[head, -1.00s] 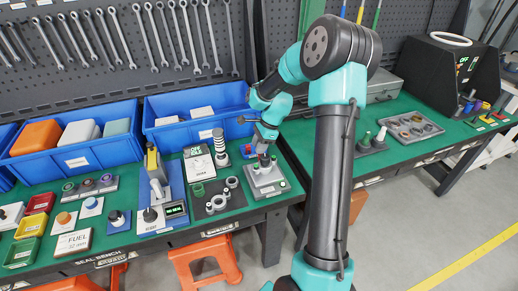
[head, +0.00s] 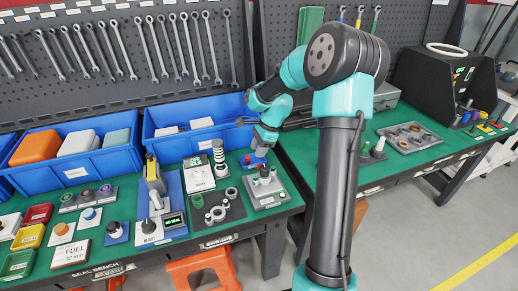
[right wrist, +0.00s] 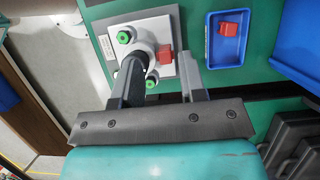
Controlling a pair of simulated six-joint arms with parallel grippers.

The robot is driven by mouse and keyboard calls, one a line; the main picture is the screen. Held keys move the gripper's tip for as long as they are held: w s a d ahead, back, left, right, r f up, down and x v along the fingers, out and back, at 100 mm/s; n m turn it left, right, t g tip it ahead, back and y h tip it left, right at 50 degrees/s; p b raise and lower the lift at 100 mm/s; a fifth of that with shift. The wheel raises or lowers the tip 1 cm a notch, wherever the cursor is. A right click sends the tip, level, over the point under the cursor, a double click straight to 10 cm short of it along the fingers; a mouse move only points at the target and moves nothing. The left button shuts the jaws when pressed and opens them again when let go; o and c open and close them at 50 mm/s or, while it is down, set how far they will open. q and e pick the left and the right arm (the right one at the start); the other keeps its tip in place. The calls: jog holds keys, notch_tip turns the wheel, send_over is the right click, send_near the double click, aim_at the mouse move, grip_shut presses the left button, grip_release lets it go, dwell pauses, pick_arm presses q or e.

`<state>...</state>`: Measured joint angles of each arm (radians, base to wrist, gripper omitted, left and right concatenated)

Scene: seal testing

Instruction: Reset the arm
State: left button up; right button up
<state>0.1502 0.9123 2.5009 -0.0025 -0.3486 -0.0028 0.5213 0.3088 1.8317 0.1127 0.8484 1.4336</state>
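My right arm fills the middle of the head view, and its gripper (head: 262,148) hangs above the green bench near a grey plate fixture (head: 268,196). In the right wrist view my right gripper (right wrist: 158,68) is open, with two dark fingers apart. Beyond them is the grey plate (right wrist: 108,44) with a round pale part, green-topped posts and a red piece (right wrist: 166,53). The gripper appears apart from the fixture and empty. My left gripper is not in view.
A small blue tray (right wrist: 212,57) with a red block (right wrist: 230,29) lies beside the fixture. Blue bins (head: 150,135) stand behind. Rings (head: 216,213) and a striped post (head: 220,160) are left of the fixture. The right bench holds a grey parts tray (head: 432,142) and a black machine (head: 428,80).

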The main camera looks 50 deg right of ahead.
jog(key=shift+s+f+n, duration=0.1)
jog(key=shift+s+n, duration=0.05)
jog(key=shift+n, duration=0.25)
jog(key=shift+c, duration=1.4)
jog(key=shift+s+d+n+g+h, duration=0.15)
jog(key=shift+s+n+g+h, duration=0.05)
jog(key=shift+n+g+h, duration=0.5)
jog(key=c, duration=0.3)
jog(key=shift+d+n+h, duration=0.1)
jog(key=shift+n+h, duration=0.5)
jog(key=shift+n, duration=0.4)
grip_shut()
jog(key=shift+w+d+n+g+h, duration=0.15)
jog(key=shift+n+h, duration=0.15)
jog(key=shift+n, duration=0.15)
jog(key=shift+w+n+g+h, duration=0.15)
jog(key=shift+n+h, duration=0.15)
jog(key=shift+n, duration=0.15)
jog(key=shift+s, duration=0.1)
jog(key=shift+f, duration=3.15)
jog(key=shift+r, duration=0.1)
jog(key=shift+r, duration=3.35)
